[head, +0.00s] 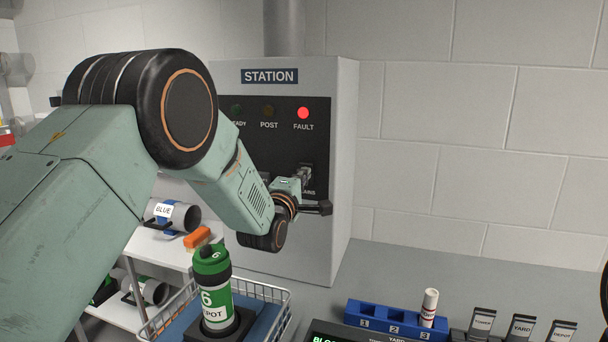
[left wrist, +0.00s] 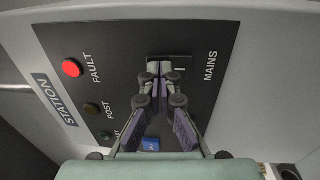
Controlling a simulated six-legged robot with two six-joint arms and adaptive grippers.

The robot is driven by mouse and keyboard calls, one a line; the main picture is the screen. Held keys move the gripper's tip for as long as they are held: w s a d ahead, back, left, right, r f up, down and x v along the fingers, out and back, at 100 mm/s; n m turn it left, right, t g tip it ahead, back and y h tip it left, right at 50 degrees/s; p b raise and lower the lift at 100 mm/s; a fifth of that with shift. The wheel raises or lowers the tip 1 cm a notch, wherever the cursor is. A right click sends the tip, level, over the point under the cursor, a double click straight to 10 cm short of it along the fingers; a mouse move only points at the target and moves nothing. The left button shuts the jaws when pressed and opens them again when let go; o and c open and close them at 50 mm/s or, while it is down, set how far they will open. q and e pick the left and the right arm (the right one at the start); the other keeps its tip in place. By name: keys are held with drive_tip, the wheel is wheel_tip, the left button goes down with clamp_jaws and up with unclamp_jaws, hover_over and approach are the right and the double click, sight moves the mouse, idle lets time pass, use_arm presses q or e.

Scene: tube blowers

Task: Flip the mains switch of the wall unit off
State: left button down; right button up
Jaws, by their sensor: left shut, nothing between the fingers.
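The wall unit (head: 340,130) is a grey box labelled STATION with a black panel. Its red FAULT lamp (head: 303,113) is lit; the READY and POST lamps are dark. The lamp also shows in the left wrist view (left wrist: 72,68). The mains switch (left wrist: 184,62), beside the MAINS lettering, is partly covered by my fingers, and its lever position cannot be told. My left gripper (head: 307,172) is shut and empty, its tips at the switch; whether they touch it is unclear. In the left wrist view the gripper (left wrist: 160,72) points at the switch. My right gripper is not in view.
A green-capped tube (head: 215,290) stands in a wire basket (head: 275,298) below my left arm. A blue rack (head: 365,314) holds a white-and-red vial (head: 429,307) on the counter, near labelled holders (head: 522,327). A shelf with canisters (head: 175,216) is at left.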

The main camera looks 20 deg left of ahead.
use_arm(q)
drive_tip(key=shift+w+d+r, duration=0.1)
drive_tip(key=shift+d+r, duration=0.05)
drive_tip(key=shift+r, duration=0.15)
drive_tip(key=shift+w, duration=0.1)
drive_tip(key=shift+w, duration=0.2)
drive_tip(key=shift+r, duration=0.1)
idle(0.4)
